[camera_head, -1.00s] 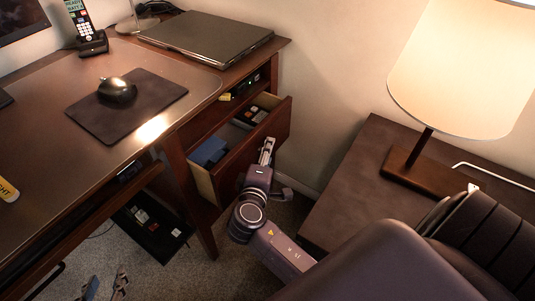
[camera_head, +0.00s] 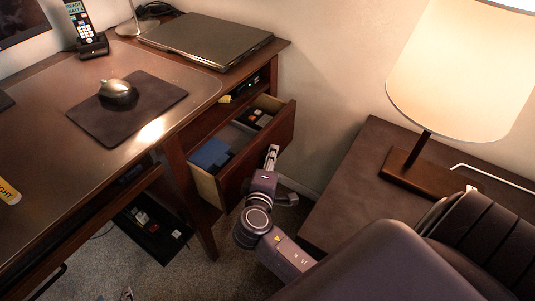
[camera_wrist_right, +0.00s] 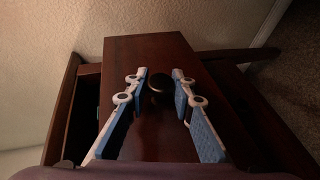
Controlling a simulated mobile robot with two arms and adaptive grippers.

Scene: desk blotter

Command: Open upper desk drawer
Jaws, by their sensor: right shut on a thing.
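The upper desk drawer (camera_head: 258,152) in the right side of the desk stands part-way out, and its inside shows. In the right wrist view its reddish-brown front (camera_wrist_right: 155,50) carries a round dark knob (camera_wrist_right: 160,84). My right gripper (camera_head: 272,157) is at the drawer front. In the wrist view its blue-padded fingers (camera_wrist_right: 160,86) are on both sides of the knob, shut on it. Of my left gripper (camera_head: 128,294), only small tips show at the bottom edge, so its opening cannot be told.
The drawer holds a blue box (camera_head: 210,154) and a dark box (camera_head: 262,117). A laptop (camera_head: 205,38), mouse (camera_head: 117,92) and mouse pad (camera_head: 100,123) are on the desk. A side table (camera_head: 350,185) with a lamp (camera_head: 455,75) stands to the right, with a floor gap between.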

